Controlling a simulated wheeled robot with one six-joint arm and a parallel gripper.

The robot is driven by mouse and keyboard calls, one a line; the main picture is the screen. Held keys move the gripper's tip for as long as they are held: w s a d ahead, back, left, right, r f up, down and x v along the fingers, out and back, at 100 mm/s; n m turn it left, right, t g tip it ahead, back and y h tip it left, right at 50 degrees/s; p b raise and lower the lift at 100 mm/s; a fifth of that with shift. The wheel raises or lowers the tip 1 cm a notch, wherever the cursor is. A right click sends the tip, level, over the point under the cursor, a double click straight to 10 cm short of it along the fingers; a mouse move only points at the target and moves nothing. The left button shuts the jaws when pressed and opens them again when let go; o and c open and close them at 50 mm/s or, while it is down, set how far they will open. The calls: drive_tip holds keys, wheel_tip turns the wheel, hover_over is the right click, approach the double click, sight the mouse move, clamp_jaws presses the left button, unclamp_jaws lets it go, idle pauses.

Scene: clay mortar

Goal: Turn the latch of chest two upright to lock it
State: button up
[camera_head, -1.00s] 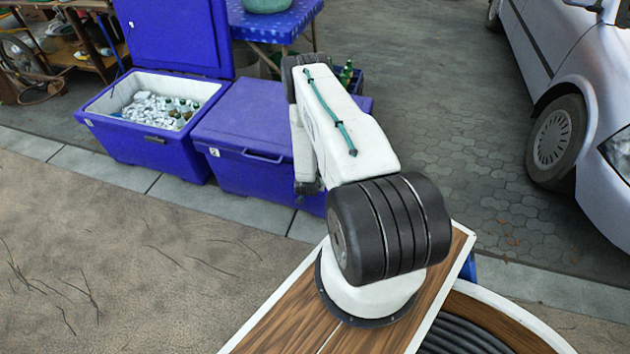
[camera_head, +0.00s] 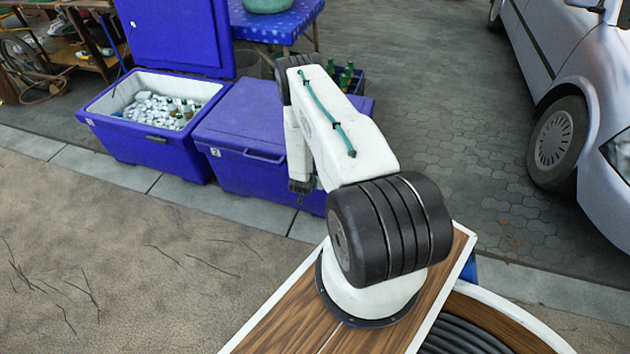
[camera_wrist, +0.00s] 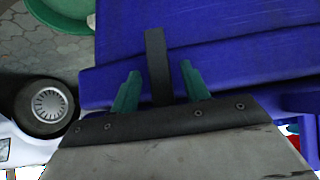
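Chest two (camera_head: 240,120) is the blue chest with its lid shut, right of the open one, with a small white "2" label on its front. In the wrist view its blue surface (camera_wrist: 230,45) fills the upper part. A dark upright bar (camera_wrist: 157,62), which looks like the latch, stands between my two green fingertips. My gripper (camera_wrist: 160,78) is open, with a gap showing on each side of the bar. In the head view my gripper end (camera_head: 300,190) is low at the chest's front, and my arm hides that part, so the latch cannot be seen there.
An open blue chest (camera_head: 140,143) with ice and bottles stands to the left. A crate with green bottles (camera_head: 347,77) and a blue table (camera_head: 275,22) are behind. A silver car (camera_head: 590,110) is parked at right. The paving between chests and car is clear.

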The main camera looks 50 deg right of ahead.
drive_tip(key=shift+a+r, duration=0.1)
drive_tip(key=v, duration=0.7)
drive_tip(key=shift+a+r, duration=0.2)
drive_tip(key=shift+s, duration=0.1)
idle(0.3)
